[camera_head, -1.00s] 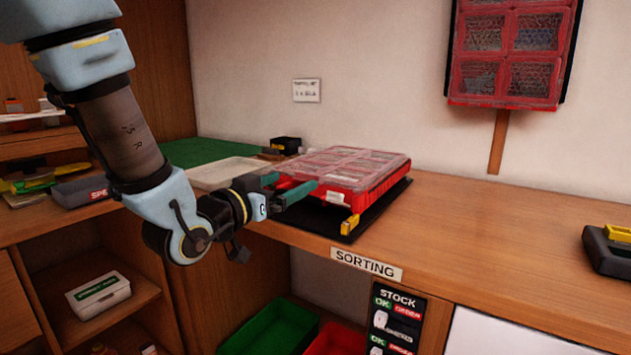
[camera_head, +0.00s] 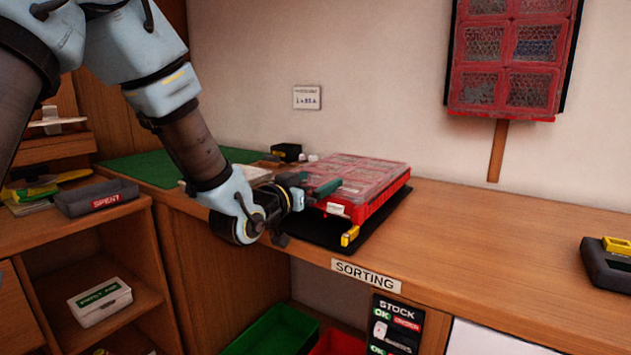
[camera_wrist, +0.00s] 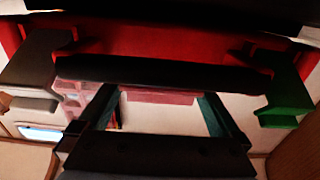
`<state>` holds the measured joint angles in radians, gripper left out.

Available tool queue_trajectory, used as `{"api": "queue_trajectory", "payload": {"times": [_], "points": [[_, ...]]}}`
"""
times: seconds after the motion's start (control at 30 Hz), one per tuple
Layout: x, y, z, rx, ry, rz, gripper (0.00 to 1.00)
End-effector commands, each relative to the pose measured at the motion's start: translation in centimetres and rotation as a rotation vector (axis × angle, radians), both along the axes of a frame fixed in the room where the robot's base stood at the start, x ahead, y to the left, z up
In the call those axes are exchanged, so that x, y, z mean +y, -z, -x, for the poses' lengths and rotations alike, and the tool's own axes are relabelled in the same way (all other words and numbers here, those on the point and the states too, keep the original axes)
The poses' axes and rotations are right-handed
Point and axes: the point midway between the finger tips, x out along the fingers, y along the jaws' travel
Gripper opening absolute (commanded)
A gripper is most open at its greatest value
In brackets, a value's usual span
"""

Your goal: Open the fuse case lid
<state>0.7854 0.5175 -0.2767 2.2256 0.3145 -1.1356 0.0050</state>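The fuse case is a red box (camera_head: 378,207) with a clear, compartmented lid (camera_head: 352,172), lying on a black mat (camera_head: 318,232) at the counter's front edge. The lid looks shut. My gripper (camera_head: 308,187) is at the case's left front corner, its two green-tipped fingers apart with nothing clearly held. Its fingertips overlap the case edge in the head view, and I cannot tell whether they touch. In the wrist view, a red surface (camera_wrist: 160,40) fills the upper part close to the camera, with dark and green finger parts at both sides.
A small yellow piece (camera_head: 349,236) stands at the mat's front edge. A green mat (camera_head: 135,168) and a small black box (camera_head: 287,152) lie behind my arm. The counter to the right (camera_head: 490,225) is clear up to a dark tray (camera_head: 605,258). A red compartment case (camera_head: 508,60) hangs on the wall.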

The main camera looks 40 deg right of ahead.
Motion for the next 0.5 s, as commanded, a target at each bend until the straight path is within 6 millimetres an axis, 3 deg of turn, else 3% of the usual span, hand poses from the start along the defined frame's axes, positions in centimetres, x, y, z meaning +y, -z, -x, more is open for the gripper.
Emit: {"api": "queue_trajectory", "payload": {"times": [0.07,0.5], "points": [[0.01,0.0,-0.01,0.0,0.0,0.0,0.92],[0.03,0.0,-0.01,0.0,0.0,0.0,0.43]]}}
